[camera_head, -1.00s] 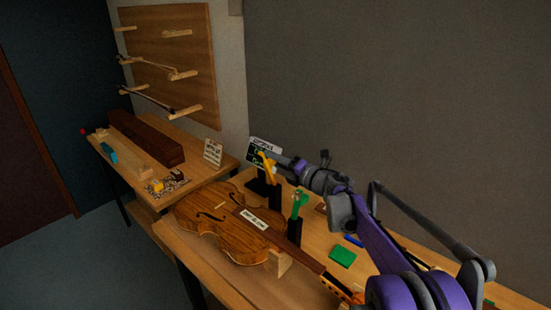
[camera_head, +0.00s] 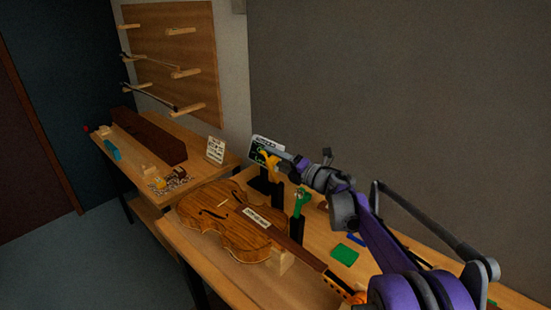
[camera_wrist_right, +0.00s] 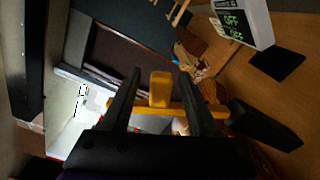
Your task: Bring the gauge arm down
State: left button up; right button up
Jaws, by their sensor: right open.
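The yellow gauge arm (camera_head: 266,160) stands raised by a dark stand at the back of the bench, beside a small display with green figures (camera_head: 262,145). In the right wrist view the yellow arm (camera_wrist_right: 168,107) is a crossbar with an upright tab, and the display (camera_wrist_right: 240,20) is at the upper right. My right gripper (camera_head: 274,162) is at the yellow arm. In the right wrist view its two dark fingers (camera_wrist_right: 160,78) are apart, with the yellow tab between them. I cannot tell whether they touch it. My left gripper is not in view.
A violin (camera_head: 215,225) lies on the bench left of the stand. A green tool (camera_head: 301,202) stands upright beside its neck, and a green block (camera_head: 344,254) lies to the right. A side table with a long brown box (camera_head: 150,138) is farther left.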

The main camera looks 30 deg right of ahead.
notch_tip(320, 180, up, 10)
jog(key=shift+s+f, duration=0.1)
dwell(0.4)
